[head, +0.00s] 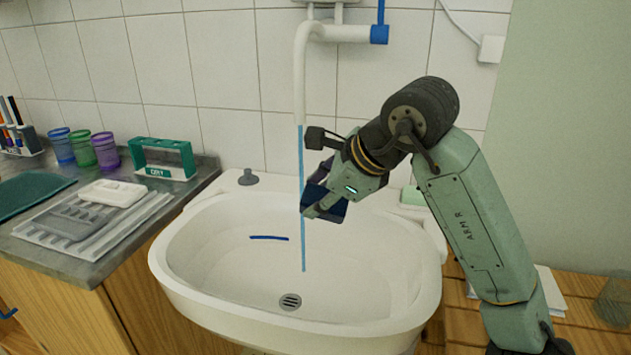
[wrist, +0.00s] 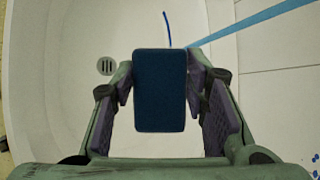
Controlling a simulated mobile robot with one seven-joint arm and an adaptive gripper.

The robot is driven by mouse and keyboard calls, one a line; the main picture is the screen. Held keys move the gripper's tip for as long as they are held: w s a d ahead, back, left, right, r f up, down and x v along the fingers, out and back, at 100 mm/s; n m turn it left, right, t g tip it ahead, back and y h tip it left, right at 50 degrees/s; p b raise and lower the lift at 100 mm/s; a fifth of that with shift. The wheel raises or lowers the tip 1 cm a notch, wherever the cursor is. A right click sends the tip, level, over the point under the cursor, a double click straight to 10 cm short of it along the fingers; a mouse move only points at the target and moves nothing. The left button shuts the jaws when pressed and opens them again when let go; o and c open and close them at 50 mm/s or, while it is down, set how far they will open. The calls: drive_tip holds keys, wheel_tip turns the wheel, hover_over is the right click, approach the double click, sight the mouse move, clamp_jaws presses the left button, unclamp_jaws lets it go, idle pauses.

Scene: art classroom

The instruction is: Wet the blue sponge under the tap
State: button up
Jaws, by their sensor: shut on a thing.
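The blue sponge (head: 332,207) is dark blue and held over the basin. My gripper (head: 318,192) is shut on it. In the wrist view the sponge (wrist: 160,92) sits upright between the two purple-padded fingers of my gripper (wrist: 160,85). The white tap (head: 301,65) has a blue handle (head: 379,34), and a thin blue stream of water (head: 301,150) falls from its spout into the basin. In the head view the stream passes at the sponge's left edge. In the wrist view the stream (wrist: 245,24) reaches near the sponge's upper right corner; I cannot tell whether they touch.
The white sink (head: 190,285) has a drain (head: 290,301) and a dark blue strip (head: 269,238) inside. On the left counter stand a green rack (head: 163,158), several coloured cups (head: 82,149) and a ridged drying tray (head: 60,238). A pale green bar (head: 413,196) lies on the right rim.

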idle(0.3)
drive_tip(key=s+r+p, duration=0.1)
drive_tip(key=s+r, duration=0.3)
drive_tip(key=s, duration=0.1)
drive_tip(key=shift+d, duration=0.35)
idle(0.5)
